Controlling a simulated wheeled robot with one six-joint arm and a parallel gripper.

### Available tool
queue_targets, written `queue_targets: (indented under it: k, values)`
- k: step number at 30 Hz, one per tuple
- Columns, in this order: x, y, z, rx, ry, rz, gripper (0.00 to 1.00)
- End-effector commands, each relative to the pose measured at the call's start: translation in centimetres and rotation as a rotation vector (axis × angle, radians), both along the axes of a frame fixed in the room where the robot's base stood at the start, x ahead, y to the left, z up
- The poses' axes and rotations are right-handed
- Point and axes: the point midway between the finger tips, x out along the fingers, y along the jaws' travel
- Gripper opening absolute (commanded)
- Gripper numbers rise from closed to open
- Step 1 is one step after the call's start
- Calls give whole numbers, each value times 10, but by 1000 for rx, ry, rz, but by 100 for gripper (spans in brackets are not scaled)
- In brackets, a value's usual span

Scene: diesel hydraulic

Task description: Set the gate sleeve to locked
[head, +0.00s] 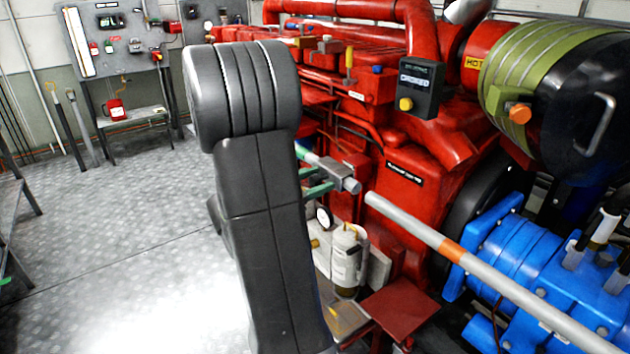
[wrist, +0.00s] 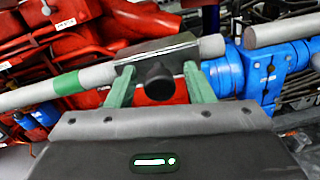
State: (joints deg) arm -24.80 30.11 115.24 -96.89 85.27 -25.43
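The gate sleeve is a grey metal block (head: 337,172) on the end part of a round grey rail. In the wrist view the sleeve (wrist: 150,53) has a dark round knob (wrist: 160,80) facing me. The left rail (wrist: 25,95) has a green band, and its bare end sticks out right of the sleeve. A gap separates it from the right rail (head: 520,297), which has an orange band (head: 452,250). My gripper (wrist: 158,68) has green fingers spread on either side of the knob, apart from it, near the sleeve's ends. Contact with the sleeve is unclear.
Behind the rails stands a red engine (head: 430,185) with a blue pump (head: 535,260) at right. A white canister (head: 346,262) and a gauge (head: 324,216) sit below the sleeve. The floor (head: 120,230) at left is clear.

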Motion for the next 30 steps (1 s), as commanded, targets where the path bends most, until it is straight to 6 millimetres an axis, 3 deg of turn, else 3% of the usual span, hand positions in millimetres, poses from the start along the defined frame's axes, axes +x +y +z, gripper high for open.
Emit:
queue_targets:
  k: [1,7,14,24,30]
  values:
    - [0,0,0,0,0,0,40]
    - [0,0,0,0,0,0,1]
    - [-5,-3,0,1,-1,0,0]
    - [-59,-43,-1,1,-1,-2,0]
    - [-80,-58,-1,1,-1,-1,0]
